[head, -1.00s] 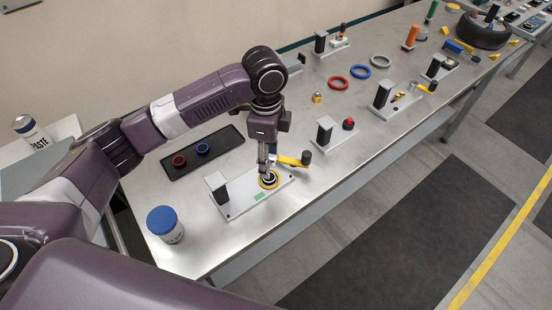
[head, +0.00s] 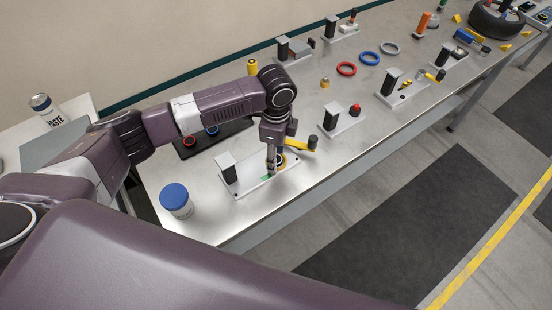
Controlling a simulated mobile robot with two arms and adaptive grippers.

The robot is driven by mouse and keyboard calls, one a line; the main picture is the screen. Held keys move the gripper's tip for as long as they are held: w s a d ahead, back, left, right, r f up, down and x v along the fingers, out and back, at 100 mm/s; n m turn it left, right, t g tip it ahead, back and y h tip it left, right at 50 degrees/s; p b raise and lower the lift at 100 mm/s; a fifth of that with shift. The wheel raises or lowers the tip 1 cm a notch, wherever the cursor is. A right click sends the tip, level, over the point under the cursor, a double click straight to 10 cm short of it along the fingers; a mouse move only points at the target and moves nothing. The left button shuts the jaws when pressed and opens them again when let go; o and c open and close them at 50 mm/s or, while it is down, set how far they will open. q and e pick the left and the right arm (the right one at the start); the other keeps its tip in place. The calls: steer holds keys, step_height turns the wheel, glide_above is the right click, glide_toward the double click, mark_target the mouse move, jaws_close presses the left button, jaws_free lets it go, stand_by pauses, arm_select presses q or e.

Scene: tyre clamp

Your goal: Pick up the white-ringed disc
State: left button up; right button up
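I cannot make out a white-ringed disc clearly. A small dark disc with a yellow ring (head: 283,160) sits on the grey fixture plate (head: 242,188) near the table's front edge, partly hidden by my gripper. My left gripper (head: 271,173) points down over that plate, just left of the yellow ring. Its fingers look close together, but whether they hold anything is too small to tell. A red-ringed disc (head: 190,142) and a blue-ringed disc (head: 212,130) lie in the dark tray (head: 188,153) behind my arm. My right gripper is out of view.
The plate carries a black upright block (head: 226,166) and a yellow lever (head: 299,144) with a dark knob. A blue-lidded jar (head: 176,200) stands to the left. A fixture with a red knob (head: 342,119) and loose rings (head: 346,69) lie further right.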

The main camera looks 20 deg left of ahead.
arm_select(q)
steer(key=shift+s, duration=0.1)
steer(key=c, duration=0.8)
steer(key=shift+f, duration=0.1)
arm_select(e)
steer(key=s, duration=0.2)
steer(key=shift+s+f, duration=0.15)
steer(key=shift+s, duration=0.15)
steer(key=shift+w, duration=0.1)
